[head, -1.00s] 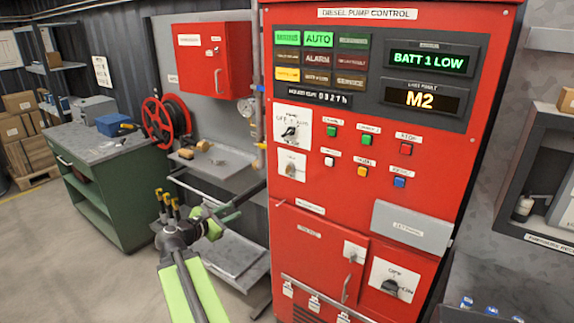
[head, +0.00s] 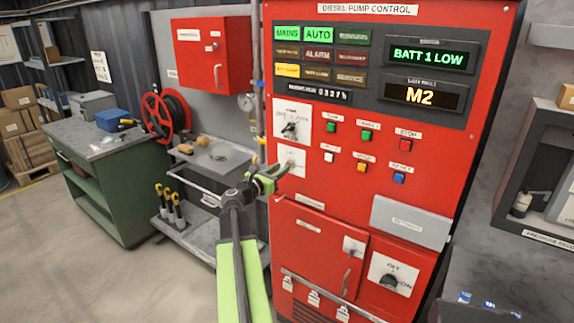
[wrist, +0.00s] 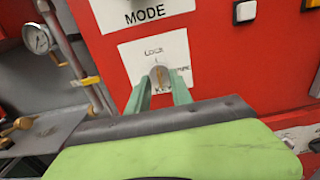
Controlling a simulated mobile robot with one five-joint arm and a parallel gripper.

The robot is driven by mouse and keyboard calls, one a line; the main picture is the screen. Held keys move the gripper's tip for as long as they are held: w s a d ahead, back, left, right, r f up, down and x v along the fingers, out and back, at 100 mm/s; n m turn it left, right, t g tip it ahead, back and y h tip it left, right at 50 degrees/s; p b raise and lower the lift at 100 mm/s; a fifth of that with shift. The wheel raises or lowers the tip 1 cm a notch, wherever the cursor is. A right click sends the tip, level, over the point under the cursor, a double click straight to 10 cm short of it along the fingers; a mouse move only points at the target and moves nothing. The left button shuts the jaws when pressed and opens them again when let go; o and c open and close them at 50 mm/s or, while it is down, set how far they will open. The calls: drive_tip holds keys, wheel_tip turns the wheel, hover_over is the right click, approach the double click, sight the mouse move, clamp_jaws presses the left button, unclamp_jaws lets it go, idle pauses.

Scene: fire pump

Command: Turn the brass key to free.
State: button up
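The brass key (wrist: 159,77) is in a white plate on the red pump control panel. In the wrist view the plate (wrist: 181,48) shows LOCK at the top, a partly hidden label at the right and KEY below. The key stands roughly upright, in line with LOCK. My gripper (wrist: 160,84) has its two green fingers apart, one on each side of the key, with a small gap to it. In the head view my gripper (head: 274,175) reaches the plate (head: 292,160) from the lower left and hides part of it.
The MODE plate with its selector (head: 290,130) is just above the key plate. Coloured push buttons (head: 364,136) are to the right. A grey shelf trolley (head: 205,232) and pipes with a gauge (head: 246,102) stand at the left. The red door (head: 315,240) is below.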

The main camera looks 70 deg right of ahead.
drive_tip(key=x, duration=0.4)
drive_tip(key=shift+c, duration=0.3)
clamp_jaws()
